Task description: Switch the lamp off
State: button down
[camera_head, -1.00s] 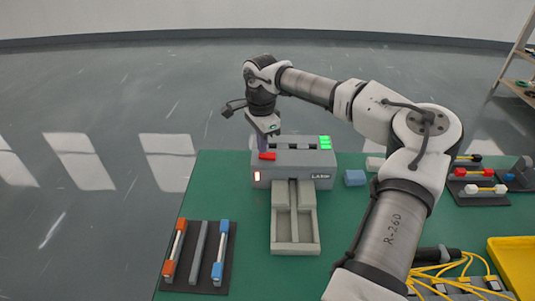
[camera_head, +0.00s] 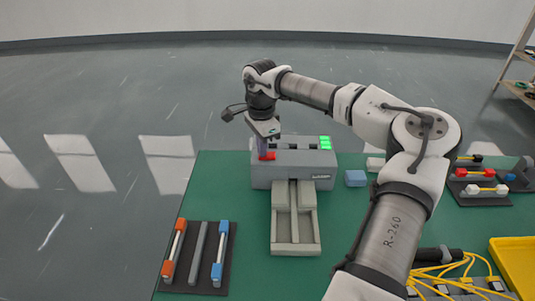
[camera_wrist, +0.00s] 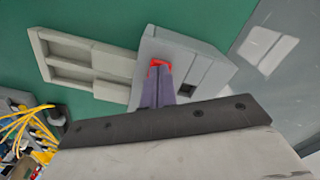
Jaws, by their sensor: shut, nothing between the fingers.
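The grey machine (camera_head: 290,177) stands on the green table, with a red switch piece (camera_head: 270,156) on top at its left end. My gripper (camera_head: 262,156) is shut and empty, pointing down onto the red piece. In the wrist view the purple fingers (camera_wrist: 157,92) meet the red piece (camera_wrist: 158,62) and appear to touch it, hiding part of it. The machine's front face shows no lit white lamp, and its label is dark. The machine also shows in the wrist view (camera_wrist: 205,60).
A light grey tray (camera_head: 317,240) extends in front of the machine. A dark rack with coloured-ended bars (camera_head: 230,270) is at front left. Yellow cables (camera_head: 440,267) and a yellow tray (camera_head: 515,265) are at front right.

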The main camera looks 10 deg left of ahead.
jog(key=shift+r+p, duration=2.5)
jog(key=shift+r, duration=0.95)
jog(key=shift+f, duration=0.1)
